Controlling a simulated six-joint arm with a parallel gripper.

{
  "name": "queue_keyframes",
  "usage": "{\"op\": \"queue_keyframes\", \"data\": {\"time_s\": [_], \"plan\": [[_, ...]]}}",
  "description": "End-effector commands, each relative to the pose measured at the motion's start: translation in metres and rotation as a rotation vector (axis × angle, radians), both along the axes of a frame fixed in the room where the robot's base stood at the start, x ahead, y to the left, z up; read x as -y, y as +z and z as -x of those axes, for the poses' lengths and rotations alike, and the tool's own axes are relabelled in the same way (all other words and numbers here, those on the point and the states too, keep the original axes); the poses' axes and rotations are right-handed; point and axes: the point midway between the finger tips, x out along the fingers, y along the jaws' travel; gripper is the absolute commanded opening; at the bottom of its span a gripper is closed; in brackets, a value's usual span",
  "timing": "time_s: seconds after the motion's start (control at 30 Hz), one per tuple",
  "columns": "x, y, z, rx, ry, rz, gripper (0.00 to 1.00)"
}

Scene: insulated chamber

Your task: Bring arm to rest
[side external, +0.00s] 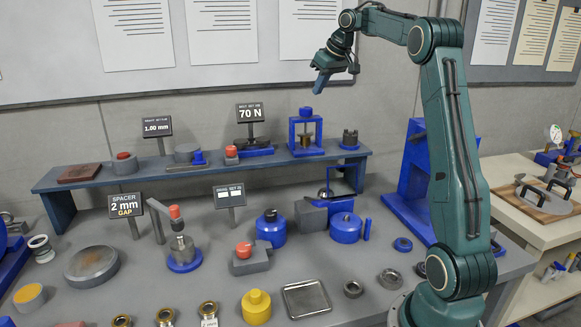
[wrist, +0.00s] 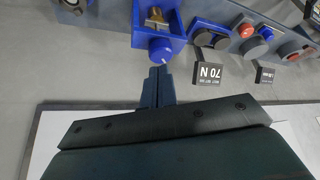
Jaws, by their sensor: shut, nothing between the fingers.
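My gripper (side external: 321,82) is raised high in the side external view, in front of the wall board and above the shelf. Its fingers point down and a little left. They are shut and empty. In the wrist view the closed fingers (wrist: 158,86) show at the centre, with a blue-framed press (wrist: 158,28) beyond them. My arm stands at the right of the bench, bent at the elbow, with the forearm reaching left. The gripper is apart from everything around it.
A blue shelf (side external: 207,174) holds a blue press (side external: 305,131), a 70 N sign (side external: 252,113) and several fixtures. The bench below carries a yellow weight (side external: 256,308), blue weights (side external: 271,229) and a metal tray (side external: 307,299). A side table (side external: 520,185) stands right. Air around the gripper is clear.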

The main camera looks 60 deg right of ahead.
Motion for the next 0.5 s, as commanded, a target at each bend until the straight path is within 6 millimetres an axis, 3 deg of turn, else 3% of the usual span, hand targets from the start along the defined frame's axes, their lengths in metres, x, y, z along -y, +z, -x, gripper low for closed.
{"op": "queue_keyframes", "data": {"time_s": [0.17, 0.27, 0.5], "plan": [[-0.011, 0.003, -0.002, 0.001, 0.006, -0.001, 0.00], [-0.027, 0.007, -0.003, 0.004, 0.014, -0.003, 0.00], [-0.098, 0.021, 0.000, 0.009, 0.049, -0.013, 0.00]]}}
